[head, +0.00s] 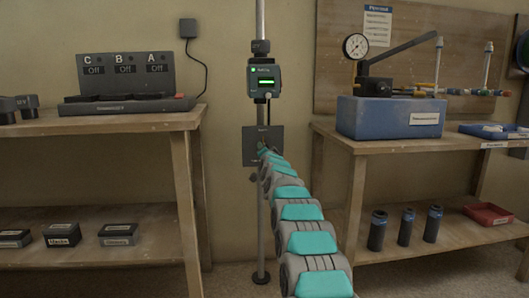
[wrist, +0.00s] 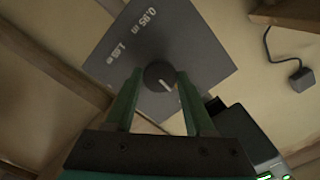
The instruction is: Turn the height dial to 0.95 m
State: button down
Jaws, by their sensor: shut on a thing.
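The height dial is a dark round knob (wrist: 159,77) on a grey plate (wrist: 185,45), seen in the wrist view. The knob has a short white mark on the lower right of its face. The plate carries the print "0.95 m" at its upper left and a smaller line beside it that I cannot read surely. My gripper (wrist: 160,74) has one green finger on each side of the knob and is shut on it. In the head view the plate (head: 249,135) sits on the pole, and my arm hides the knob.
A laser device (head: 263,78) with a lit green display is on the pole (head: 261,220) above the plate. A wooden bench (head: 150,122) with a switch box (head: 125,75) stands left; another bench (head: 350,139) with a blue pump box (head: 375,117) stands right.

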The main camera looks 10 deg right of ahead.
jog(key=n+p, duration=0.1)
jog(key=n, duration=2.9)
jog(key=shift+d, duration=0.2)
jog(key=shift+c, duration=1.3)
grip_release()
jog(key=shift+s, duration=0.1)
